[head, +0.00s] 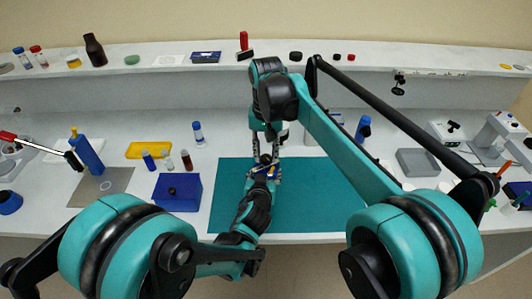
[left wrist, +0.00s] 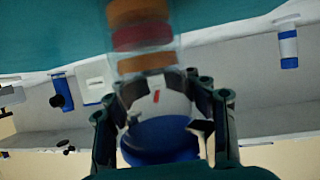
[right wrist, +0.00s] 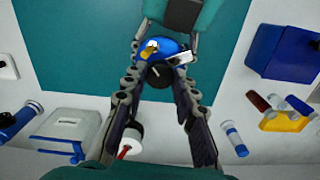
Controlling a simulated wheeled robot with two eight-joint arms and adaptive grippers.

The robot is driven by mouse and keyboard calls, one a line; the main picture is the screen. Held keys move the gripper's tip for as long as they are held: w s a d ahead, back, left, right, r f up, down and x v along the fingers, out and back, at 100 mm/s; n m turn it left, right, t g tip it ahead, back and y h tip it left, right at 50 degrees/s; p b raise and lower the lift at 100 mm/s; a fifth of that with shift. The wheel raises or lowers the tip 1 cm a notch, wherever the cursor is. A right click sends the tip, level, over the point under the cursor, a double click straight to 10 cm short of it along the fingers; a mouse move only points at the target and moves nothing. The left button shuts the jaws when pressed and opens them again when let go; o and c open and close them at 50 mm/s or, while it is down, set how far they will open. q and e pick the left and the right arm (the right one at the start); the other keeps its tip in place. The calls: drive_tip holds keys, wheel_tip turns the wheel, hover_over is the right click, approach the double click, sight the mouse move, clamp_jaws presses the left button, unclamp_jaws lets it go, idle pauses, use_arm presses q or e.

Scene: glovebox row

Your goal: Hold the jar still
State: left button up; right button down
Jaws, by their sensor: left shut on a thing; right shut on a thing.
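The jar stands over the teal mat (head: 310,195), between my two grippers and mostly hidden by them in the head view. In the left wrist view its clear body (left wrist: 145,40) shows orange and red bands, with a blue lid (left wrist: 160,140) at the other end. My left gripper (head: 263,174) is shut on the jar's body from the near side. My right gripper (head: 266,156) comes from above and is shut on the blue lid, which shows between its fingers in the right wrist view (right wrist: 168,46). A dark round part (right wrist: 160,73) shows beside the lid; I cannot tell what it belongs to.
A blue box (head: 177,192) stands left of the mat, with small vials and a yellow tray (head: 148,150) behind it. A grey tray (head: 417,162) and a microscope-like device (head: 497,135) stand at right. The mat's right part is clear.

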sight(266, 157)
drive_tip(key=shift+m, duration=0.3)
idle(0.4)
drive_tip(key=c, duration=1.2)
unclamp_jaws()
wheel_tip(266, 157, up, 12)
